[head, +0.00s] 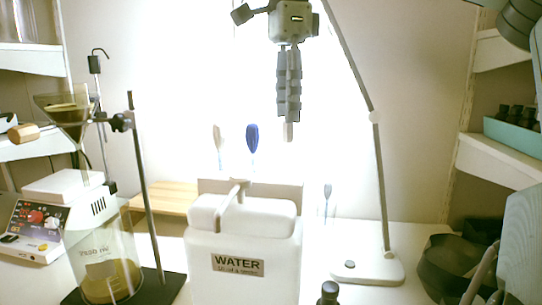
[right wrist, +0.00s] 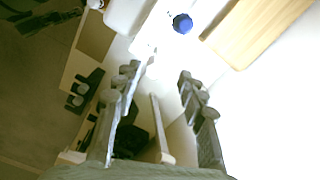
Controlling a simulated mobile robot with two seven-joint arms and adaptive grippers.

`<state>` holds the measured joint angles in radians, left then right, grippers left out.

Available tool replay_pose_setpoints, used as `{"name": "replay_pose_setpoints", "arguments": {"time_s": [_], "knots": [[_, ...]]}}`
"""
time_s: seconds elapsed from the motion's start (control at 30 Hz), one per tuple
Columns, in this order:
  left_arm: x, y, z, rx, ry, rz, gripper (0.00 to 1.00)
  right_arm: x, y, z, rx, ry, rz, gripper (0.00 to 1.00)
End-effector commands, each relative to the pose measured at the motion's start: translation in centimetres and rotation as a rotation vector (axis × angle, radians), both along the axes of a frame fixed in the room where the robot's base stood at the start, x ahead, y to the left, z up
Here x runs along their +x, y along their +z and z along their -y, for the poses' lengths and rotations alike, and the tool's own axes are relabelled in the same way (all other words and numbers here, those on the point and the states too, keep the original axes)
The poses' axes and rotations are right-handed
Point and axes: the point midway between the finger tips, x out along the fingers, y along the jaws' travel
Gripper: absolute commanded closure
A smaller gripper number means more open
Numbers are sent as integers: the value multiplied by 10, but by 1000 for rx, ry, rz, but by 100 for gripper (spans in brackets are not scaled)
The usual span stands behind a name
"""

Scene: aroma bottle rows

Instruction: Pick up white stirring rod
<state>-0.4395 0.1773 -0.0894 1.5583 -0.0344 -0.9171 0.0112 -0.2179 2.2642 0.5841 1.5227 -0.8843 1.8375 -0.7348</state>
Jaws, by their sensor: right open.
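A pale, paddle-headed rod (head: 218,138), which looks like the white stirring rod, stands upright behind the white water tank (head: 240,278). A blue-headed rod (head: 252,138) stands just right of it. Its round blue head also shows in the right wrist view (right wrist: 182,23). My right gripper (head: 289,128) hangs pointing down, above and right of both rods. In the right wrist view its fingers (right wrist: 168,72) are apart, and nothing is clearly held between them. I cannot make out the white rod clearly there. The lower parts of the rods are hidden. My left gripper is not in view.
A thin lamp arm (head: 381,180) rises from a white base (head: 365,266) right of the tank. A glass funnel and metal stand (head: 143,190) are at the left. A wooden board (head: 165,197) lies behind the tank.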

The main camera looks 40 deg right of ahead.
Motion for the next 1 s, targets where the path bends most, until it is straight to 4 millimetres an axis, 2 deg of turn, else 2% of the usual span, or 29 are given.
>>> {"name": "replay_pose_setpoints", "arguments": {"time_s": [0.5, 0.8, 1.0], "knots": [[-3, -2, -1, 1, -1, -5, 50, -5, -66, -5, 3, 0, -1, 59], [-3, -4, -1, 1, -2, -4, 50, -5, -71, -5, 1, -2, 0, 59], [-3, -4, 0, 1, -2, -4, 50, -5, -71, -5, 1, -2, 0, 84]]}}
